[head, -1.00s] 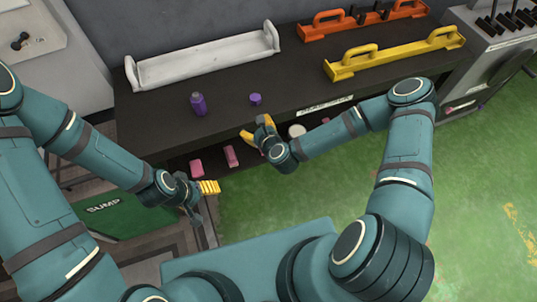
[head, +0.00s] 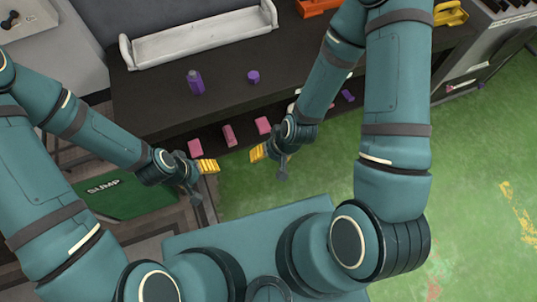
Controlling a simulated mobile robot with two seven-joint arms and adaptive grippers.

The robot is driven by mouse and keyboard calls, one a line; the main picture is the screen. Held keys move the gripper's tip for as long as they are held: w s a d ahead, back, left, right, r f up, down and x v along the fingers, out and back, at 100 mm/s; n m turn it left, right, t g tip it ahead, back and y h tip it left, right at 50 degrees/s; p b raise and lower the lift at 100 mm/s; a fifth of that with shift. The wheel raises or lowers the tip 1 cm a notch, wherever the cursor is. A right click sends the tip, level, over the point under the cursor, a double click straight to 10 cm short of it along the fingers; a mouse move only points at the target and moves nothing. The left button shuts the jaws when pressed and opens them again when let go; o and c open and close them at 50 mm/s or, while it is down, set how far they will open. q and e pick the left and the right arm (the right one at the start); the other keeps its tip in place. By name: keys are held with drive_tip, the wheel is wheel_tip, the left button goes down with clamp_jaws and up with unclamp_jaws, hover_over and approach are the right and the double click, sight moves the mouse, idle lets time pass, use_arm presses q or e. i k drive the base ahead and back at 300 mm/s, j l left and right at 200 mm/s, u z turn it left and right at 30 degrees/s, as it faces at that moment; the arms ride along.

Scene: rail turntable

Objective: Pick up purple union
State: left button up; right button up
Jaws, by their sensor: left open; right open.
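Several purple pieces are in the head view, and I cannot tell for sure which is the union. A taller purple piece with a narrower top (head: 195,82) stands upright on the dark bench top. A short purple cylinder (head: 253,77) is to its right on the bench. Another small purple piece (head: 348,96) lies lower down, to the right of my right forearm. My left gripper (head: 203,180) is open and empty in front of the bench. My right gripper (head: 270,163) is open and empty, also in front of the bench, apart from all the purple pieces.
A white tray (head: 200,40) lies at the back of the dark bench (head: 150,105). Green floor (head: 475,170) is clear at right.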

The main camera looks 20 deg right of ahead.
sight(196, 82)
drive_tip(key=i+l+z, duration=0.15)
drive_tip(key=i+l, duration=0.2)
drive_tip(key=i+l+z, duration=0.1)
drive_tip(key=i+l, duration=0.15)
drive_tip(key=i, duration=0.2)
